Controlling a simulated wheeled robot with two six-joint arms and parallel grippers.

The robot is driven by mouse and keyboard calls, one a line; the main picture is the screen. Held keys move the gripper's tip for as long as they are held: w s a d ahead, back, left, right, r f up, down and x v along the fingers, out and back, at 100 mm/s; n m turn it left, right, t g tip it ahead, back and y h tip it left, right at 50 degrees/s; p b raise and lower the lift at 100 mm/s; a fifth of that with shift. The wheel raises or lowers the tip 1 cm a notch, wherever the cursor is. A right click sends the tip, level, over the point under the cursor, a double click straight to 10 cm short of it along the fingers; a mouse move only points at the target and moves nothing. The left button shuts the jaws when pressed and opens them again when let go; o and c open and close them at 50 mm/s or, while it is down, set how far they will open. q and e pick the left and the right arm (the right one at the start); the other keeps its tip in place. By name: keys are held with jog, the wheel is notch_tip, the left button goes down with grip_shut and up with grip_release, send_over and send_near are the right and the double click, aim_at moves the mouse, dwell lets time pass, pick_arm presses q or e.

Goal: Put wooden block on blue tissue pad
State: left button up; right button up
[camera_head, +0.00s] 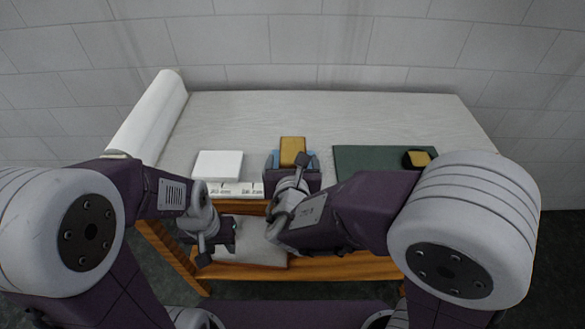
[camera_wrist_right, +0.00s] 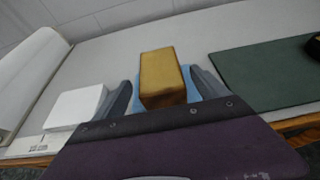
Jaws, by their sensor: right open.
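The wooden block (camera_head: 292,146) is a yellow-brown box near the front middle of the table. The blue tissue pad (camera_head: 309,157) shows at both sides of the block, which appears to rest on it; most of the pad is hidden. In the right wrist view the block (camera_wrist_right: 160,75) stands between the fingers of my right gripper (camera_wrist_right: 164,92), with blue pad (camera_wrist_right: 191,91) beside it. My right gripper is open, with gaps between its fingers and the block. My left gripper (camera_head: 229,236) hangs low in front of the table; its finger gap is unclear.
A white square block (camera_head: 218,164) and a ruler-like white strip (camera_head: 225,188) lie to the left. A green mat (camera_head: 365,160) with a dark round holder and a yellow piece (camera_head: 419,159) lies to the right. A white roll (camera_head: 150,115) lines the left edge. The table's back is clear.

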jog(key=v, duration=0.5)
jog(key=shift+r+p, duration=0.1)
jog(key=shift+p, duration=0.25)
jog(key=shift+s+r, duration=0.1)
jog(key=shift+s, duration=0.4)
jog(key=shift+w+d, duration=0.1)
jog(key=shift+d, duration=0.05)
